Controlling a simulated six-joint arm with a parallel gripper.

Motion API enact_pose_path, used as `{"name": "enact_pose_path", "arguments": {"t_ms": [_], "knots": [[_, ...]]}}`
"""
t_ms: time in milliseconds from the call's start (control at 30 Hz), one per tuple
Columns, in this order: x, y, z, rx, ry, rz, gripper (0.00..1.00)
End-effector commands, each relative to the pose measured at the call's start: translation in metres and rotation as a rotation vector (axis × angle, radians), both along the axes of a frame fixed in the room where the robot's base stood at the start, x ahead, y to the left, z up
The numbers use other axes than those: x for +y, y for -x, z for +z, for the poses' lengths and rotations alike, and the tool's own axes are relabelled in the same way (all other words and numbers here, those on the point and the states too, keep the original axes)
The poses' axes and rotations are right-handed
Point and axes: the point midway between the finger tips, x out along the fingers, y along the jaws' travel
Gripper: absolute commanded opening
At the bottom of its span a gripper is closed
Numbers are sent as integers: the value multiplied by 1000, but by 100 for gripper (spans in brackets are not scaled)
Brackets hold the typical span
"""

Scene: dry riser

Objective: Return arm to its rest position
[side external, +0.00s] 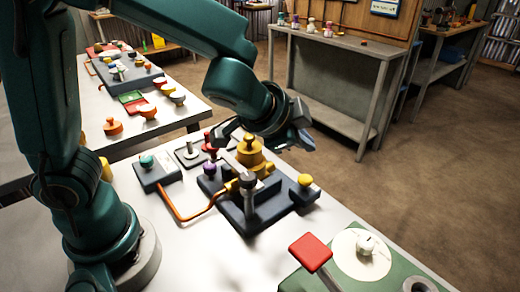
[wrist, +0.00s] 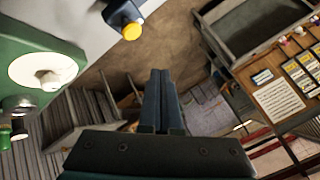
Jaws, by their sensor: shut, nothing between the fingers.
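My gripper (side external: 300,138) is raised at the end of my teal arm, above and behind the dark fixture (side external: 275,210) on the white table. In the wrist view its two dark fingers (wrist: 161,85) lie side by side, shut with nothing between them. The fixture carries a yellow stepped knob part (side external: 250,152), a grey upright post (side external: 248,195), a purple knob (side external: 209,168) and a yellow knob (side external: 305,180). An orange hose (side external: 185,214) runs from it to a grey block with a teal knob (side external: 147,160). The gripper appears clear of these parts.
A second table (side external: 190,112) with fixtures stands behind left. A grey bench (side external: 345,45) stands beyond open floor.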

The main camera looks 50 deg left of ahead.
Motion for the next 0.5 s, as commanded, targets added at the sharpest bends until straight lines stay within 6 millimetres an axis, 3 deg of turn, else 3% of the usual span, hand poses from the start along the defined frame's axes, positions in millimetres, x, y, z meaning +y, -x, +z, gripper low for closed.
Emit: {"name": "enact_pose_path", "arguments": {"t_ms": [133, 267, 367, 500], "knots": [[5, -2, 4, -11, 6, 16, 0], [25, -2, 29, -71, 45, 82, 0], [51, 13, 48, -100, 109, 193, 0], [83, 51, 61, -90, 203, 363, 0]]}}
